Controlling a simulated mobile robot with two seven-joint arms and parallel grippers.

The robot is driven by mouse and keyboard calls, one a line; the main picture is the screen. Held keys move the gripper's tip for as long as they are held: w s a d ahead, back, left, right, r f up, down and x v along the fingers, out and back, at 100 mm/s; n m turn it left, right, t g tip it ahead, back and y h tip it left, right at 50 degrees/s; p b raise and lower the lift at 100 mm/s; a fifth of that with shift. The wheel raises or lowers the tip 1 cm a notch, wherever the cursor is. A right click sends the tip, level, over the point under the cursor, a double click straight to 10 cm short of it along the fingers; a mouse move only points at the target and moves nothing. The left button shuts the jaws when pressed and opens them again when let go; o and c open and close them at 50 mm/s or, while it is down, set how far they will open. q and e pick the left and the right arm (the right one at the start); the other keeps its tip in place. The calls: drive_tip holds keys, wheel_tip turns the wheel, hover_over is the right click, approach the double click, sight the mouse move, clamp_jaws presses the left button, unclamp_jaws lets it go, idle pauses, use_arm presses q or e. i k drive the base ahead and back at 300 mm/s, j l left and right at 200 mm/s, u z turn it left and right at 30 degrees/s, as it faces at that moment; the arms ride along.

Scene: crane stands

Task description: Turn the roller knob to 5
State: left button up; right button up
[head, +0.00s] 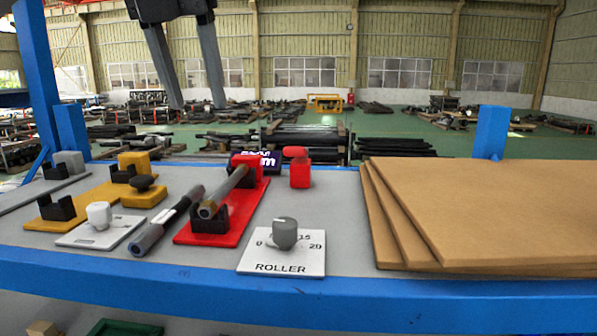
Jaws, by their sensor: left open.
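The grey roller knob (285,234) stands on a white dial plate (281,264) lettered ROLLER, at the front middle of the bench. The numbers 0, 15 and 20 show around it, and the knob hides part of the scale. A small pale mark shows on the knob's top, but I cannot tell for certain which number it points to. My left gripper (197,106) hangs from the top of the head view, up and to the left of the knob. Its two long fingers are apart and empty, clear of the bench. My right gripper is not in view.
A red stand (254,195) with a rod lies left of the dial, and a grey-black roller (166,221) lies beside it. A white knob (99,214), yellow stands (77,204) and a red button block (299,169) are near. Brown boards (490,205) fill the right side.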

sight(285, 229)
drive_tip(key=k, duration=1.35)
